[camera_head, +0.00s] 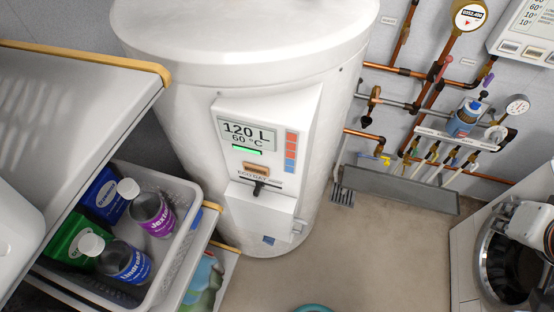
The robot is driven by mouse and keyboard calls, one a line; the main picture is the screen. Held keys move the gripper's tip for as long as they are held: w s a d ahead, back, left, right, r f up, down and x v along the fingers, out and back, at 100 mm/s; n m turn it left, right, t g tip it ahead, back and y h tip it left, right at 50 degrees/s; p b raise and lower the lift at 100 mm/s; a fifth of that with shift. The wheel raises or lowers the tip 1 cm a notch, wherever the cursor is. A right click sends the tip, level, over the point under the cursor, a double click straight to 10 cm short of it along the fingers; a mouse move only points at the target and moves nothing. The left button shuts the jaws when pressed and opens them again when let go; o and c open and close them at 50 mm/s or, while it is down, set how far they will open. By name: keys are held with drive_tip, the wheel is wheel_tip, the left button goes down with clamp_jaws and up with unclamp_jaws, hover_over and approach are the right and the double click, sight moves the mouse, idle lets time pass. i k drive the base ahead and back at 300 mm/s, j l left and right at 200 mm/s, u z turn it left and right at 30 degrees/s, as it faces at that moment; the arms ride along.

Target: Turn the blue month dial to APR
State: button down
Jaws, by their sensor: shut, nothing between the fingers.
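White and dark jointed parts at the right edge look like part of my arm. They are well below and to the right of the cylinder, apart from it. My gripper's fingers do not show.
A white water heater (185,120) fills the middle. A round gauge (517,106) and copper pipes are close around the blue cylinder. A grey trough (400,188) lies below them. A basket (180,255) of bottles stands at left.

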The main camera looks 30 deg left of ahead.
sight(270, 241)
drive_tip(key=u, duration=0.4)
drive_tip(key=k+u, duration=0.1)
drive_tip(key=u, duration=0.25)
drive_tip(key=j+u, duration=0.1)
drive_tip(key=u, duration=0.3)
drive_tip(key=k+j+u, duration=0.1)
drive_tip(key=u, duration=0.3)
drive_tip(key=k+u, duration=0.15)
drive_tip(key=k, duration=1.35)
